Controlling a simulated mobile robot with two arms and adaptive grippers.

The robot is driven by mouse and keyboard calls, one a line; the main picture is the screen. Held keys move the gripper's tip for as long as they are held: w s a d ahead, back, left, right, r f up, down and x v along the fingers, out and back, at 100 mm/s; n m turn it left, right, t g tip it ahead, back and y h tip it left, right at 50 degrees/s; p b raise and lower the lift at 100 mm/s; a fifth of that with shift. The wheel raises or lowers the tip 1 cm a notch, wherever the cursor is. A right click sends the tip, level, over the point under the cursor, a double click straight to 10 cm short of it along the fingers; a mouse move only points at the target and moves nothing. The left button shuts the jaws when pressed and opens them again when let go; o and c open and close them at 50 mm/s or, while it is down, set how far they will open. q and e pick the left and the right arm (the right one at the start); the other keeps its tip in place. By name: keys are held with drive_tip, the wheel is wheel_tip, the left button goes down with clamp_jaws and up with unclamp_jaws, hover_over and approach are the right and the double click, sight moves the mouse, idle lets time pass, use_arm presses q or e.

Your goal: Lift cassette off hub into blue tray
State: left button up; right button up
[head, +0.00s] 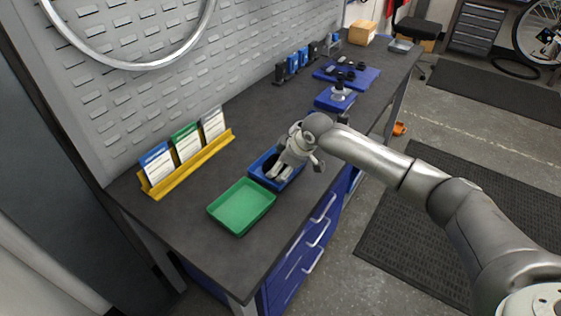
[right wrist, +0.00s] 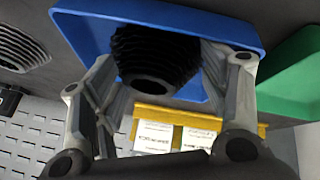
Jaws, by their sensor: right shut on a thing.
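My right gripper (head: 280,170) is over the blue tray (head: 254,166) on the workbench, fingers pointing down. In the right wrist view its two fingers are shut on the black ribbed cassette (right wrist: 155,55), one on each side. The blue tray (right wrist: 80,35) fills the view behind the cassette. I cannot tell whether the cassette touches the tray floor. In the head view the gripper mostly hides the cassette. A silver hub (head: 339,92) stands upright on a small blue base farther along the bench. My left gripper is not in view.
A green tray (head: 242,206) sits beside the blue tray, nearer the bench's near end. A yellow rack (head: 190,165) with cards stands by the pegboard. A blue mat (head: 362,77) with dark parts and several upright dark items (head: 292,64) lie farther back. A cardboard box (head: 362,32) stands at the far end.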

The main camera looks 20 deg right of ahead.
drive_tip(key=shift+f, duration=0.1)
idle(0.7)
drive_tip(key=o, duration=1.9)
drive_tip(key=shift+c, duration=0.2)
drive_tip(key=shift+f, duration=0.1)
drive_tip(key=shift+s, duration=0.1)
